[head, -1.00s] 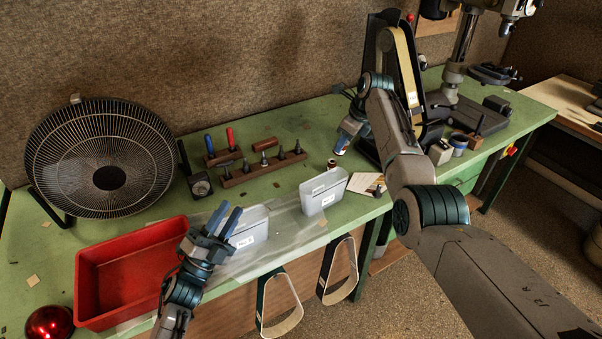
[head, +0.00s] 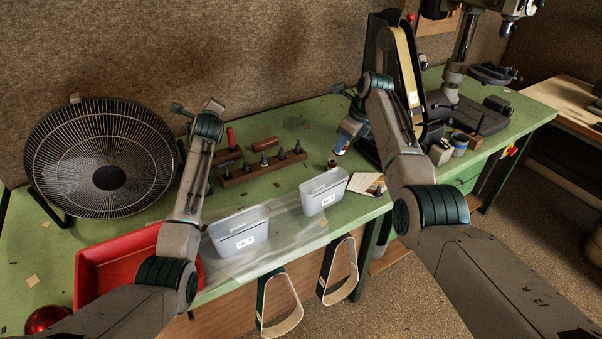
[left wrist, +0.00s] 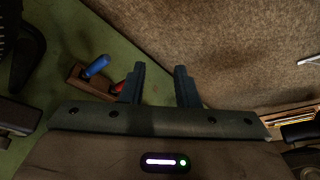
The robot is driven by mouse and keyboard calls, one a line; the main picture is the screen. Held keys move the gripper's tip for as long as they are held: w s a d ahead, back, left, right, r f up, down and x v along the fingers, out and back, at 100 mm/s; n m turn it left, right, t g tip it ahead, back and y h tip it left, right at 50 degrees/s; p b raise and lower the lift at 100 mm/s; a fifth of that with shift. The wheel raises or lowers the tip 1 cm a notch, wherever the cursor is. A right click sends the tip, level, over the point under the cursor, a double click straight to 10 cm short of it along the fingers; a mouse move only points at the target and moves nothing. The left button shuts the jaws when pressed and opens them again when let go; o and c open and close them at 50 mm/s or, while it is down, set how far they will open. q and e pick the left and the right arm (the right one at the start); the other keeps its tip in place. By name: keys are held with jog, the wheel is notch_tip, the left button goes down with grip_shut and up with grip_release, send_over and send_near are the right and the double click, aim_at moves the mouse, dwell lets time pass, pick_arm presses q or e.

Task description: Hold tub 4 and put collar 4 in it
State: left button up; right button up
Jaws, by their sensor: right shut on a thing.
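Two pale translucent tubs with white labels stand on the bench in the head view: a left tub (head: 236,232) and a right tub (head: 323,192). Their label numbers are too small to read surely, so I cannot tell which is tub 4. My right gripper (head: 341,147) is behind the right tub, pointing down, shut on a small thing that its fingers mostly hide. I cannot tell whether that is collar 4. My left gripper is raised toward the back wall; in the left wrist view (left wrist: 160,72) its fingers are apart with nothing between them.
A red tray (head: 120,262) lies at the front left and a black fan (head: 107,178) stands behind it. A wooden block with several pegs (head: 262,167) is at mid bench. A small brown cylinder (head: 331,164) is near my right gripper. A belt sander (head: 408,75) stands behind my right arm.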

pick_arm(q)
jog(key=d+f+g+h, duration=0.2)
jog(key=d+f+g, duration=0.1)
jog(key=d+f, duration=0.3)
jog(key=m+g+h, duration=0.4)
jog(key=m+g, duration=0.2)
jog(key=g, duration=0.4)
send_over(304, 214)
jog(key=f, duration=1.6)
jog(key=shift+w+a+f, duration=0.15)
jog(key=shift+a, duration=0.05)
grip_shut()
